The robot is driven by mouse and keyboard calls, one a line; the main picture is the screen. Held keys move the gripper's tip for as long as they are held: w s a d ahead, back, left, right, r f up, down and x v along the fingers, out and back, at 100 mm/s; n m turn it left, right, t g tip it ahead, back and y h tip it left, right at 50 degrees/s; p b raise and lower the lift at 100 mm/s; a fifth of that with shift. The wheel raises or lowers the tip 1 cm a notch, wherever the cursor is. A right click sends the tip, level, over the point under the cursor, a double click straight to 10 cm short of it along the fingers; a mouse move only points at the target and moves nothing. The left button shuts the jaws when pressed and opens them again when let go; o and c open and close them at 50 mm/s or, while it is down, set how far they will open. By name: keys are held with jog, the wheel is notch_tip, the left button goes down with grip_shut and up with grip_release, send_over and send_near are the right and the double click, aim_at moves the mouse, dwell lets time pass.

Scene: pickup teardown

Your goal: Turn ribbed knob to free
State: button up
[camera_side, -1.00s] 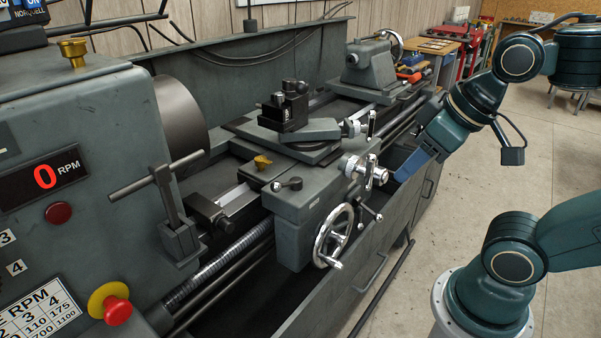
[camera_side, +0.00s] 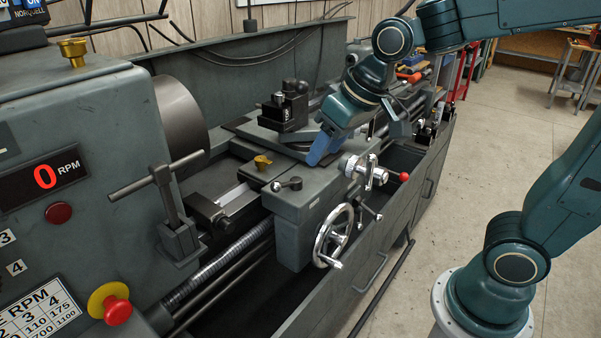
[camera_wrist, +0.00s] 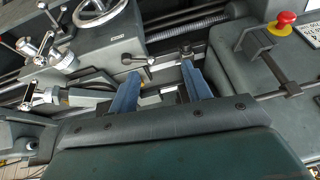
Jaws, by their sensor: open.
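A yellow brass knob (camera_side: 262,162) sits on the top of the carriage. A wider brass knob (camera_side: 73,52) stands on top of the headstock at the upper left. I cannot tell for sure which one is the ribbed knob; the ribs are too small to make out. My gripper (camera_side: 319,154) is above the carriage, right of the brass carriage knob and apart from it. In the wrist view my gripper (camera_wrist: 160,71) has its two blue fingers spread, with nothing held between them.
The tool post (camera_side: 288,108) stands close behind and left of my gripper. The chrome handles (camera_side: 362,170) and handwheel (camera_side: 333,236) stick out at the carriage front. A T-handled chuck key (camera_side: 163,185) rises at the left.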

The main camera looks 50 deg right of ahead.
aim_at(228, 222)
jog(key=w+a+f, duration=0.3)
jog(key=w+f, duration=0.1)
jog(key=w, duration=0.3)
jog(key=w+a+f, duration=0.4)
jog(key=w, duration=0.2)
jog(key=shift+w+f+g+y, duration=0.3)
jog(key=shift+w+y, duration=0.05)
jog(key=shift+y, duration=0.05)
jog(key=shift+f, duration=0.15)
jog(key=shift+x, duration=6.75)
jog(key=shift+c, duration=0.2)
jog(key=c, duration=1)
